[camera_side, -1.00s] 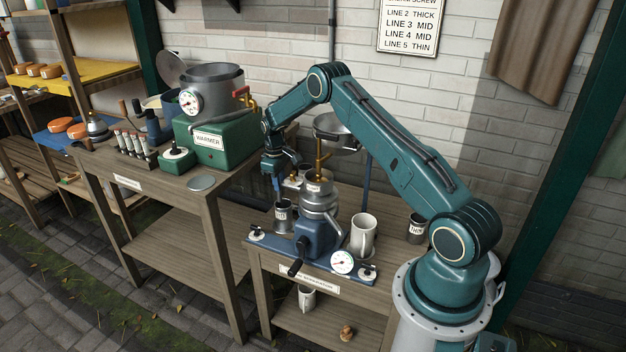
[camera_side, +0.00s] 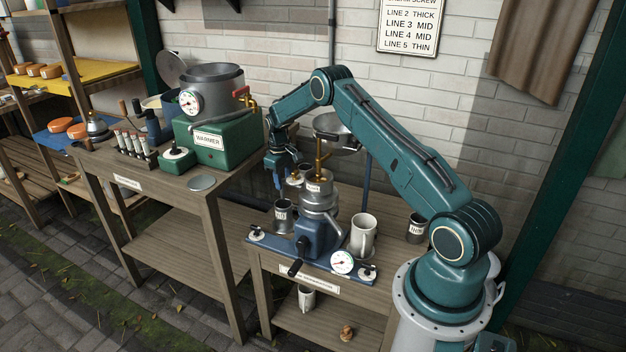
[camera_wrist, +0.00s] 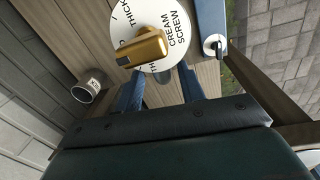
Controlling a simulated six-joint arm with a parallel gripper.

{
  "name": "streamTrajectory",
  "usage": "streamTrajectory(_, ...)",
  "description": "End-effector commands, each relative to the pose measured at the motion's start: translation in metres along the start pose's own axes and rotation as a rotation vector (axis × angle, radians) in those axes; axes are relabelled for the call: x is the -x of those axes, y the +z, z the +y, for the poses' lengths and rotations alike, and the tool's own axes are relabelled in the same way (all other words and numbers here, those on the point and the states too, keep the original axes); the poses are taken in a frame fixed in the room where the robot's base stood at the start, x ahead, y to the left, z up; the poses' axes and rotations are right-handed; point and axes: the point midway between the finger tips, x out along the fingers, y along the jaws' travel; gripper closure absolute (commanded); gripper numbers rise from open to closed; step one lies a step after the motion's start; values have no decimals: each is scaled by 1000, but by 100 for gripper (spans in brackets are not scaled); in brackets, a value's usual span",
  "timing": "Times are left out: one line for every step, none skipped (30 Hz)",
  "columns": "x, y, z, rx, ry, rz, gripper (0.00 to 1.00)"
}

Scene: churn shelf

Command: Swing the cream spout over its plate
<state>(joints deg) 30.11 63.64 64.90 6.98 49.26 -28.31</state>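The separator has a blue body (camera_side: 316,236) and a steel bowl (camera_side: 318,200) on the lower bench. My gripper (camera_side: 281,180) points down just behind and left of the steel bowl. In the wrist view its two blue fingers (camera_wrist: 160,92) are apart, and I see nothing clamped between them. Beyond the fingertips is a white dial (camera_wrist: 160,66) marked THICK and CREAM SCREW, with a brass piece (camera_wrist: 142,47) over it. I cannot clearly make out the cream spout or its plate; the gripper and bowl cover part of that area.
A labelled dark cup (camera_side: 283,215) stands left of the separator and a white mug (camera_side: 363,236) to its right. A supply pan (camera_side: 343,140) is above. The green warmer (camera_side: 207,143) stands on the higher bench to the left.

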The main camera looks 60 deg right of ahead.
Motion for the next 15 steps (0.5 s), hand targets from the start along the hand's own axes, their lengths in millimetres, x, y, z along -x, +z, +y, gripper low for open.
streamTrajectory(0,0,0,1,-1,0,61)
streamTrajectory(0,0,-1,2,-1,0,61)
streamTrajectory(0,0,-1,2,-1,0,61)
streamTrajectory(0,0,-1,2,-1,0,61)
streamTrajectory(0,0,-1,3,-1,0,61)
streamTrajectory(0,0,-1,3,-1,0,61)
streamTrajectory(1,0,-1,3,-1,0,61)
streamTrajectory(2,0,-1,3,-1,0,61)
streamTrajectory(3,0,-1,4,-1,0,61)
streamTrajectory(4,0,-1,4,-1,0,61)
streamTrajectory(6,0,-1,4,-1,0,61)
streamTrajectory(9,-1,-1,4,-1,1,61)
streamTrajectory(11,-1,-1,4,-1,1,61)
streamTrajectory(14,-1,-1,4,-1,2,61)
streamTrajectory(18,-1,-1,4,0,2,61)
